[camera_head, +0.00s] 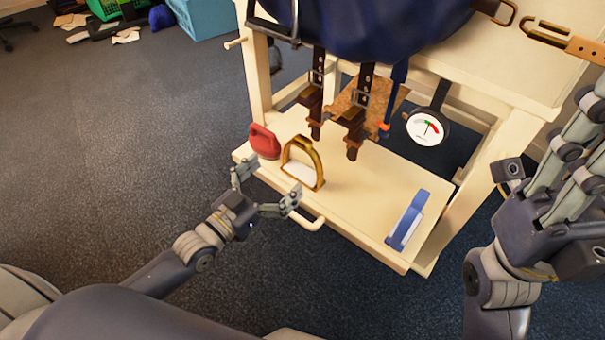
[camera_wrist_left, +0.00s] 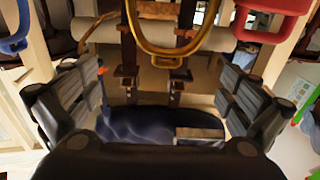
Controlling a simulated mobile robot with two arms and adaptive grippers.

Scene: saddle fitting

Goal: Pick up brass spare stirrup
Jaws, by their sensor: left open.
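The brass stirrup (camera_head: 316,159) stands upright on the cream shelf (camera_head: 362,196), with its arch up and a pale tread at the bottom. It also shows at the top middle of the left wrist view (camera_wrist_left: 165,52), partly cut off. My left gripper (camera_head: 266,185) is open and empty at the shelf's front edge, just in front of the stirrup and not touching it. In the left wrist view its fingers (camera_wrist_left: 167,95) are spread wide either side of the stirrup. My right gripper (camera_head: 565,165) is raised at the right edge; its fingertips are not clear.
A red object (camera_head: 264,141) with a handle stands just left of the stirrup. A blue holder (camera_head: 407,222) is at the shelf's right end. A round dial gauge (camera_head: 427,128) and dark straps (camera_head: 357,112) hang above. A handle (camera_head: 304,219) juts from the front edge.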

